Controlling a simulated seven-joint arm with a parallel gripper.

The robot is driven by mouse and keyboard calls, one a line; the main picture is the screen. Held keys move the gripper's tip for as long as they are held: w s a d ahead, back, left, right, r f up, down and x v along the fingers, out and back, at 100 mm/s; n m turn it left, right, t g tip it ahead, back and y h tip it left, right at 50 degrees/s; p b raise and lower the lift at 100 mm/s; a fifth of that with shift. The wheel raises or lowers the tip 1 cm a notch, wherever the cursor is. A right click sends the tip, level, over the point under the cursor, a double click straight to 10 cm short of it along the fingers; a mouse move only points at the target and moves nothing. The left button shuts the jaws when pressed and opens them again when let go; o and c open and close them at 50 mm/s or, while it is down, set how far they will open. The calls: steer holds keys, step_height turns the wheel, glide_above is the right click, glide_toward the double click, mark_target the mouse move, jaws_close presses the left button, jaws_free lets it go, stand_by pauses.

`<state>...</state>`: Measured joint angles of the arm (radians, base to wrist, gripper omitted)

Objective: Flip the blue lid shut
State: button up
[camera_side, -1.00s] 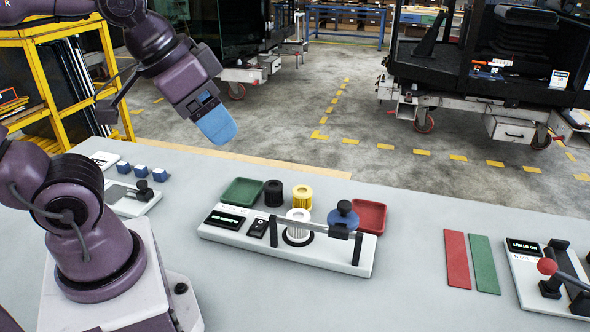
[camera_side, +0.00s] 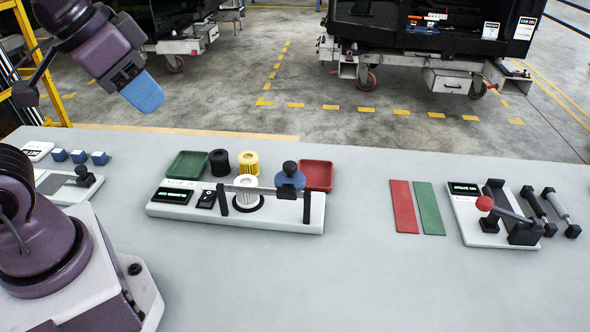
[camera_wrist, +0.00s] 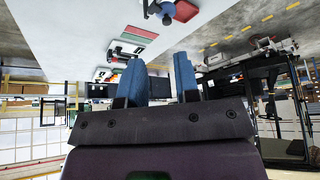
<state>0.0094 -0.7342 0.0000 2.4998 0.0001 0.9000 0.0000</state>
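The blue lid (camera_side: 291,180) is a round disc with a black knob, at the right end of the white fixture (camera_side: 270,217) in the side view. It is apart from the white ribbed filter (camera_side: 247,187), which stands in a black ring to its left, uncovered. The lid's exact tilt is hard to tell. My gripper (camera_side: 143,92), with blue fingers, is high at the upper left, well away from the lid. In the wrist view my gripper (camera_wrist: 160,82) has its fingers apart with nothing between them.
A green tray (camera_side: 188,164), a black cylinder (camera_side: 219,162), a yellow filter (camera_side: 249,163) and a red tray (camera_side: 317,175) stand behind the fixture. Red (camera_side: 402,205) and green (camera_side: 431,208) strips lie to the right. The front of the bench is clear.

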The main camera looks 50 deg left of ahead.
steer(key=shift+w+d+f+g, duration=0.35)
steer(key=shift+w+f+g, duration=0.3)
steer(key=shift+f, duration=0.2)
jaws_close()
steer(key=w+d+f+m+g+y, duration=0.1)
steer(key=w+d+f+m+g, duration=0.1)
steer(key=w, duration=0.7)
steer(key=w+d+f+m+g+y, duration=0.1)
steer(key=w+d+f+m, duration=0.3)
steer(key=w, duration=0.5)
steer(key=w+d+f+m+g+y, duration=0.1)
steer(key=w+d+f+m+g, duration=0.2)
steer(key=w, duration=0.6)
steer(key=m, duration=0.2)
steer(key=shift+w+f+m+y, duration=0.15)
steer(key=shift+f+m+y, duration=0.25)
steer(key=shift+d, duration=0.1)
